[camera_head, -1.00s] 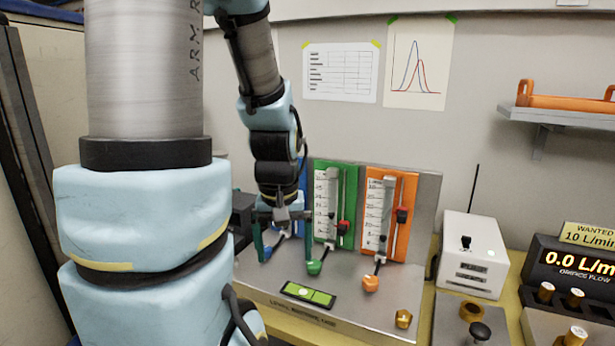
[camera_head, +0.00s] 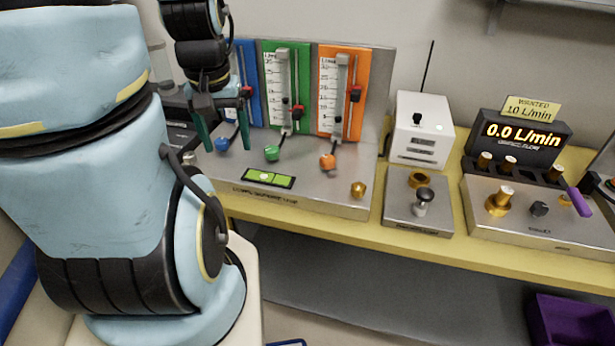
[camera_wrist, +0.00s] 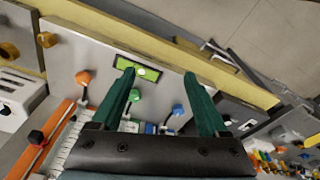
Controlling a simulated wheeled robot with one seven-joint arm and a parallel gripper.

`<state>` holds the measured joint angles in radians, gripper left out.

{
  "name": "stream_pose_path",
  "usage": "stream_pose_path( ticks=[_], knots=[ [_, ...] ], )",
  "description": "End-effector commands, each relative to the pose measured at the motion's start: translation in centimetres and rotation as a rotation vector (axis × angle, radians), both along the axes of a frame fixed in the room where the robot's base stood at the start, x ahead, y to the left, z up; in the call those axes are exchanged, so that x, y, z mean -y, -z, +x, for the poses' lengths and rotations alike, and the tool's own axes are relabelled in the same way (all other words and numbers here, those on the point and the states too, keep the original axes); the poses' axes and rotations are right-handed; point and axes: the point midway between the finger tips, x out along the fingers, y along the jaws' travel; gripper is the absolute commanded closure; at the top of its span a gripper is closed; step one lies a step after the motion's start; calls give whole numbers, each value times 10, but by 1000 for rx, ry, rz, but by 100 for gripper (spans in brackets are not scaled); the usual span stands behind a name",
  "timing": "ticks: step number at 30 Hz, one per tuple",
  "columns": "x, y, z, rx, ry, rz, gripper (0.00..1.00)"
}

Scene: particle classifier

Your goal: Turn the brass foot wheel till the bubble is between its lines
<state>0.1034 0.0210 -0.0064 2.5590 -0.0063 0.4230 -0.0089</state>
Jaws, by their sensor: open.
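The brass foot wheel (camera_head: 358,189) sits at the front right corner of the steel flowmeter base (camera_head: 315,190). It also shows at the upper left of the wrist view (camera_wrist: 47,39). The green bubble level (camera_head: 269,179) lies near the base's front edge; it also shows in the wrist view (camera_wrist: 124,64). A pale bubble is visible in it, but its place against the lines is too small to tell. My gripper (camera_head: 222,138) is open and empty, left of the wheel and apart from it, in front of the blue flowmeter. Its two green fingers also show in the wrist view (camera_wrist: 159,75).
Blue (camera_head: 222,144), green (camera_head: 271,153) and orange (camera_head: 327,161) knobs stand on the base behind the level. A steel block with a black knob (camera_head: 424,196) stands right of the wheel. Further right is a 0.0 L/min display (camera_head: 520,135). The bench's yellow front edge (camera_head: 420,245) is clear.

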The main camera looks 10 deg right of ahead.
Motion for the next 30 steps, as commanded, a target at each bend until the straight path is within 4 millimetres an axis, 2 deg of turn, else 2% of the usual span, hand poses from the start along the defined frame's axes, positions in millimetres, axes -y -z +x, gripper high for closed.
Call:
stream_pose_path(
  ticks=[2, 5, 8, 12, 15, 18, 22, 26, 30],
  knots=[
    [6, 6, 4, -5, -33, -11, 26],
    [25, 21, 13, -31, -158, -54, 26],
    [62, 40, 25, -88, -367, -122, 26],
    [127, 60, 35, -212, -698, -217, 26],
    [171, 67, 35, -314, -900, -258, 26],
    [206, 68, 32, -402, -1050, -274, 26],
    [231, 66, 27, -474, -1163, -278, 26],
    [240, 67, 24, -497, -1200, -275, 26],
    [245, 82, 21, -498, -1201, -272, 26]
  ],
)
